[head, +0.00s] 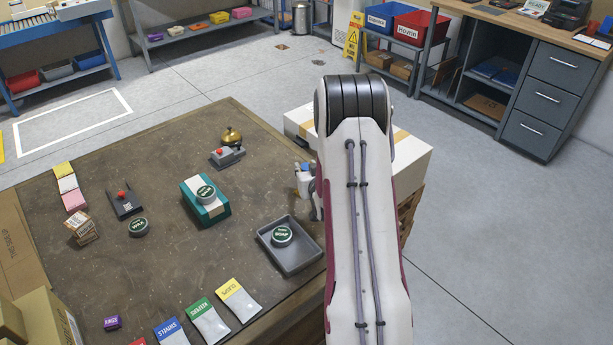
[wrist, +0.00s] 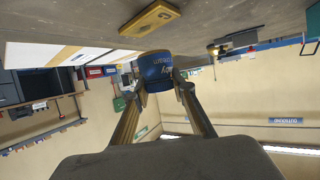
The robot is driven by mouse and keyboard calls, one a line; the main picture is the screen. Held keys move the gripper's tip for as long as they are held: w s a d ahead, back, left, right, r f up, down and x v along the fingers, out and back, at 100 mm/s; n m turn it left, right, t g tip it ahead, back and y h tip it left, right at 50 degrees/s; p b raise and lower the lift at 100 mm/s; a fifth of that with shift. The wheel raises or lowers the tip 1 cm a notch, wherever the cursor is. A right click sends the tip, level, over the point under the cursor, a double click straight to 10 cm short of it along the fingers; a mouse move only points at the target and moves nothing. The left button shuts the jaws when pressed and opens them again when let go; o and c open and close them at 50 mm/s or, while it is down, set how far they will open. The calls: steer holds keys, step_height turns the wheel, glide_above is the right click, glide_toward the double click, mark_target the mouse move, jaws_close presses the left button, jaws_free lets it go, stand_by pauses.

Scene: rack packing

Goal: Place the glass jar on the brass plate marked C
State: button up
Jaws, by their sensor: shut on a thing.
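My gripper (wrist: 160,86) is shut on the jar (wrist: 157,70), which shows a dark blue side with pale lettering in the wrist view. In the head view my arm hides most of my gripper, and only a small part shows at the table's right side. The brass plate (wrist: 150,19) is a yellow slab on the table in the wrist view, close to the jar's end but apparently apart from it. A dark mark is on the plate, too small to read surely. The plate is hidden in the head view.
A grey tray (head: 262,236) with a soap tin (head: 281,235) lies left of my arm. A teal box (head: 188,198) with a tin on top, a bell (head: 232,136) and several packets are on the brown table (head: 160,260). A white box (head: 408,160) stands beyond the table's right edge.

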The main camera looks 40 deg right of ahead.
steer(key=shift+f, duration=1.6)
steer(key=shift+f, duration=0.2)
steer(key=o, duration=1.2)
steer(key=shift+r, duration=0.2)
steer(key=shift+v, duration=6.05)
